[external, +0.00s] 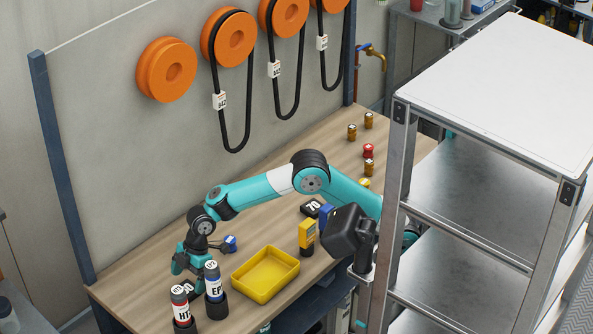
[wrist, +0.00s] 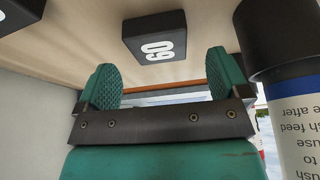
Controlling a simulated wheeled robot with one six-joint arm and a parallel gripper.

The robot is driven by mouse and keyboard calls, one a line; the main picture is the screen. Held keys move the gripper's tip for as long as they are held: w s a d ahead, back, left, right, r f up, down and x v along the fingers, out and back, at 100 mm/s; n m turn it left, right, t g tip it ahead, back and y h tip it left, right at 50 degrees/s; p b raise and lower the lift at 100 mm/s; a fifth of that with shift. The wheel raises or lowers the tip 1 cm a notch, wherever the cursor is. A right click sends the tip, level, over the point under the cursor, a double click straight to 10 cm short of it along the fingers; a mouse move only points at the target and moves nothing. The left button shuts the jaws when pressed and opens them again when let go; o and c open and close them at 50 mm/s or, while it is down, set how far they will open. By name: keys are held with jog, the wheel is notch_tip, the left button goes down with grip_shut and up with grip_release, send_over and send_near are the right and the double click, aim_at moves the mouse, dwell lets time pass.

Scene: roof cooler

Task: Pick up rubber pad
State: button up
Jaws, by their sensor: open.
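A black square rubber pad marked "60" (wrist: 155,35) lies on the wooden bench. In the wrist view it is beyond and between my fingertips, apart from both. My gripper (wrist: 164,80) has two green textured fingers spread wide with nothing between them. In the external view my gripper (external: 186,262) points down at the bench's near left end, and a dark numbered pad (external: 188,287) shows partly beneath it, behind the bottles. Another black pad marked "70" (external: 311,207) lies farther right on the bench.
A blue-labelled bottle (external: 213,281) stands close beside my gripper, also large at right in the wrist view (wrist: 290,105). A red-labelled bottle (external: 181,304) stands nearby. A yellow tray (external: 266,289), a small blue item (external: 230,243) and a yellow-black device (external: 306,238) are to the right.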

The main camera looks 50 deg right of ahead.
aim_at(186, 288)
jog(key=x, duration=0.3)
jog(key=shift+f, duration=0.1)
jog(key=c, duration=1)
jog(key=shift+c, duration=0.2)
notch_tip(186, 288, up, 20)
jog(key=p, duration=0.3)
jog(key=shift+p, duration=0.4)
